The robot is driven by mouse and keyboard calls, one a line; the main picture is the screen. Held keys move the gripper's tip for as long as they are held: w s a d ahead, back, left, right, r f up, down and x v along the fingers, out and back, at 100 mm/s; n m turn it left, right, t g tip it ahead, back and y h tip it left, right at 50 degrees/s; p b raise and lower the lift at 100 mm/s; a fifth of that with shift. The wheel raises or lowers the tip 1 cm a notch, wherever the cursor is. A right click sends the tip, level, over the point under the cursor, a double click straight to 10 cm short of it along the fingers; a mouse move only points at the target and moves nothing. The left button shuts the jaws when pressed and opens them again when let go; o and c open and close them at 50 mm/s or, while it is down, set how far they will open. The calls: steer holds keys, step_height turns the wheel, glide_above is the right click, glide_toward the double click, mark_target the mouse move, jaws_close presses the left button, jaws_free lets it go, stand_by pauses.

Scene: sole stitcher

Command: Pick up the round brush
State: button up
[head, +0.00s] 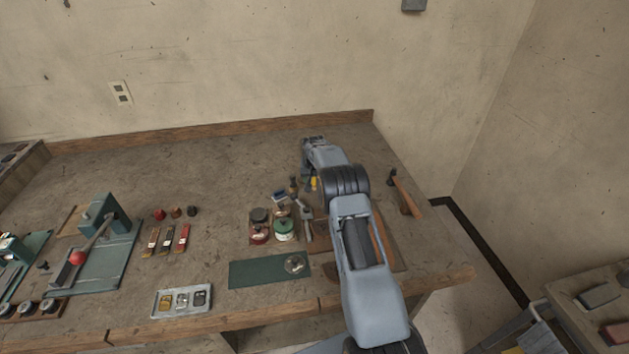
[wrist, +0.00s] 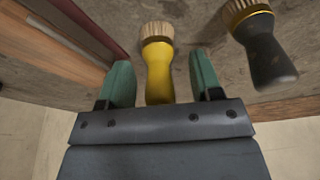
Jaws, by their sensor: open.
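Two brushes show in the wrist view; I cannot tell from the pictures which one the task calls the round brush. One has a yellow handle (wrist: 158,75) and pale bristles, and lies in the gap between my fingers. The other has a black handle with a brass collar (wrist: 268,52) and is to the right, outside the fingers. In the head view the yellow one (head: 314,184) is partly hidden by my arm, and a dark brush (head: 294,184) stands left of it. My gripper (wrist: 162,75) is open, with its green fingers on either side of the yellow handle and visible gaps.
Red and green tins (head: 284,230) stand just left of my arm. A hammer (head: 403,190) lies to the right. A green mat (head: 262,271) and a metal tray (head: 181,301) are near the front edge. The bench's back left is clear.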

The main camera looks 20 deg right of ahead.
steer(key=shift+f, duration=0.1)
steer(key=c, duration=1)
steer(key=shift+o, duration=0.2)
steer(key=shift+r, duration=0.65)
step_height(320, 180, up, 2)
steer(key=shift+r+b, duration=0.1)
steer(key=shift+b, duration=0.35)
steer(key=s+a+r+b, duration=0.2)
steer(key=s+r, duration=0.2)
steer(key=s, duration=0.2)
steer(key=s+a+r+b, duration=0.2)
steer(key=s+r, duration=0.3)
steer(key=s, duration=0.2)
steer(key=shift+a+r+b, duration=0.25)
steer(key=shift+r+b, duration=0.05)
steer(key=shift+b, duration=0.05)
